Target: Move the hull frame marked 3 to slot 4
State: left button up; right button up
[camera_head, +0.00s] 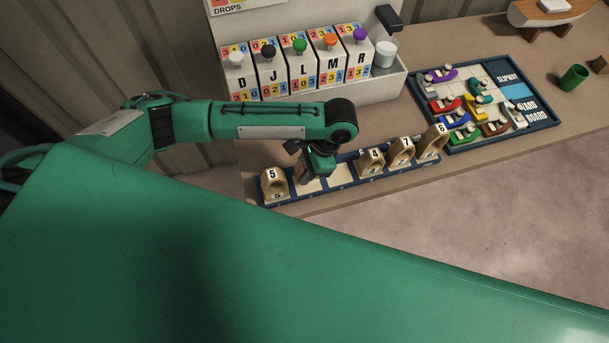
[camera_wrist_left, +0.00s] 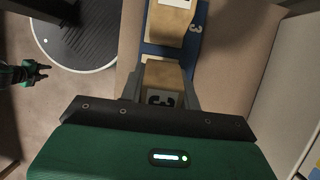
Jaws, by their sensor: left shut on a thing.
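The hull frame marked 3 (camera_wrist_left: 160,75) is a tan wooden block with a black 3 on a white label. My left gripper (camera_wrist_left: 161,98) is shut on it, a finger on each side. In the head view my left gripper (camera_head: 312,172) is over the left part of the blue slotted rack (camera_head: 350,180), just right of the frame marked 5 (camera_head: 274,184), and mostly hides the held frame. I cannot tell whether it touches the rack. A bare cream slot (camera_head: 340,173) lies between the gripper and the frame marked 4 (camera_head: 371,162). My right gripper (camera_wrist_left: 38,72) is open and empty in the wrist view.
Frames marked 1 (camera_head: 403,152) and 6 (camera_head: 434,142) stand at the rack's right end. Behind are a white dispenser (camera_head: 300,68) with coloured knobs and a blue board (camera_head: 538,122) with toy boats. A green cup (camera_head: 573,77) stands at right.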

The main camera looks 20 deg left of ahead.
pick_arm(q)
jog(key=shift+f, duration=0.7)
notch_tip(320, 180, down, 4)
jog(key=shift+r+p, duration=0.2)
jog(key=shift+p, duration=0.1)
jog(key=o, duration=1)
jog(key=shift+f, duration=0.15)
jog(key=b+v, duration=0.2)
jog(key=v, duration=1)
